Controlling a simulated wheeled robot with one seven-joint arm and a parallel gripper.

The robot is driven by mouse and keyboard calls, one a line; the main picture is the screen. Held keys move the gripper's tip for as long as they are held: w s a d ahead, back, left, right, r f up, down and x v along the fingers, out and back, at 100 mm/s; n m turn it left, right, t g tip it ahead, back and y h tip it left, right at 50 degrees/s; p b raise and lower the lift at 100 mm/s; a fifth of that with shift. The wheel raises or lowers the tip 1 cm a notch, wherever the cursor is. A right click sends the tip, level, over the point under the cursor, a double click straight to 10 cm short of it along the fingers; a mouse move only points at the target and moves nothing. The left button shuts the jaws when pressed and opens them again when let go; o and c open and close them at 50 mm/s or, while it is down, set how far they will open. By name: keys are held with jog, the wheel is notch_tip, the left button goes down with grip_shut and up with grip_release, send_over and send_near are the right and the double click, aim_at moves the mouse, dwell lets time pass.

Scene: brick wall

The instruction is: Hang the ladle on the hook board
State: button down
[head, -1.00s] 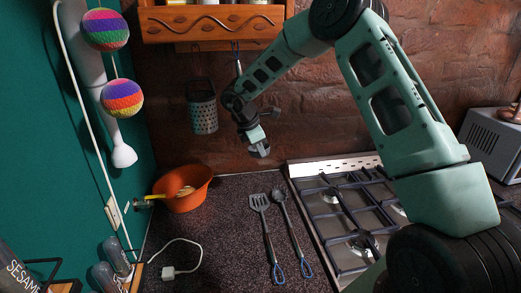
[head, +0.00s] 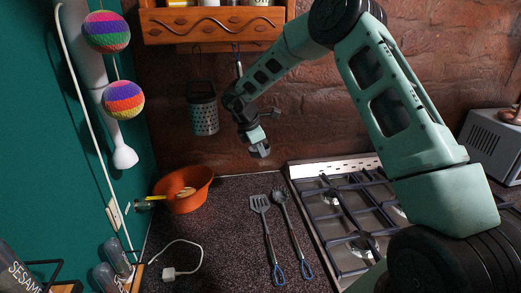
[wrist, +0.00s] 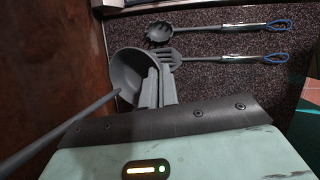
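The ladle shows as a grey bowl (wrist: 129,76) in the wrist view, its handle running to the lower left. In the head view its silver handle (head: 238,66) stands nearly upright below the wooden hook board (head: 215,28), its top close to the board's underside. I cannot tell whether its loop is on a hook. My gripper (head: 260,151) is low in front of the brick wall. In the wrist view its fingers (wrist: 158,84) are close together at the bowl's right rim and appear shut on it. My arm hides the lower handle in the head view.
A grater (head: 203,114) hangs left of the ladle. An orange bowl (head: 187,203) stands on the counter below. A slotted turner (head: 266,232) and a spoon-like utensil (head: 291,230) lie beside the gas hob (head: 335,210). A white plug and cable (head: 170,272) lie in front.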

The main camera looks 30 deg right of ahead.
jog(key=shift+w+f+b, duration=0.15)
jog(key=shift+f+b, duration=0.35)
jog(key=shift+f, duration=0.3)
dwell(0.4)
jog(key=c, duration=1.6)
grip_release()
jog(key=b+v, duration=0.5)
jog(key=v, duration=1.2)
jog(key=shift+r, duration=0.2)
